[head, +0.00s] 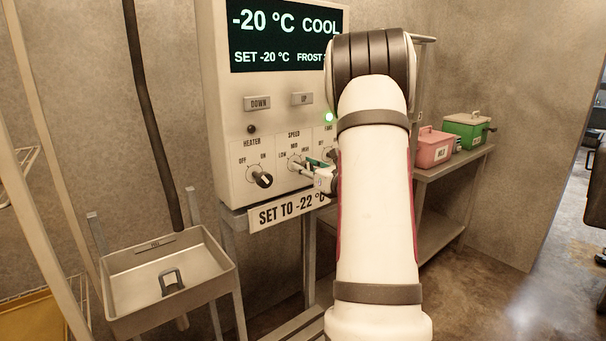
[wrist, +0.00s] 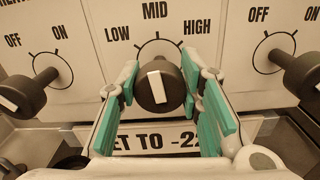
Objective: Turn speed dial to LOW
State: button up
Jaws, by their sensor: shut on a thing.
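The speed dial (wrist: 172,92) is a dark knob with a white bar on its end, at the middle of the wrist view. Its scale reads LOW at left, MID at top and HIGH at right. The white bar stands nearly upright, in line with MID. The dial (head: 294,165) also shows on the panel in the head view, partly covered by the fingers. My gripper (wrist: 160,82) has a green-padded finger on each side of the knob and is shut on it. In the head view my gripper (head: 308,166) reaches the panel from the right, partly hidden by my arm.
The heater dial (head: 263,180) is left of the speed dial; another OFF/ON dial (wrist: 304,74) is close on the right. A display (head: 285,38) reads -20 °C COOL. A SET TO -22 sign (head: 280,212) hangs below. A metal sink (head: 205,262) stands lower left.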

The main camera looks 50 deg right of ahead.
jog(key=n+b, duration=0.1)
jog(key=b, duration=0.1)
jog(key=n+b, duration=0.2)
jog(key=b, duration=0.1)
jog(key=n+b, duration=0.1)
jog(key=b, duration=0.2)
jog(key=shift+a+f+n, duration=0.1)
jog(key=shift+f+n, duration=0.15)
jog(key=shift+n, duration=0.15)
jog(key=n+b, duration=0.3)
jog(key=b, duration=0.3)
jog(key=shift+r+n, duration=0.1)
jog(key=shift+n, duration=0.2)
jog(key=shift+r+b, duration=0.1)
jog(key=shift+b, duration=0.35)
jog(key=o, duration=1.2)
jog(key=v, duration=1.2)
jog(key=shift+a, duration=0.1)
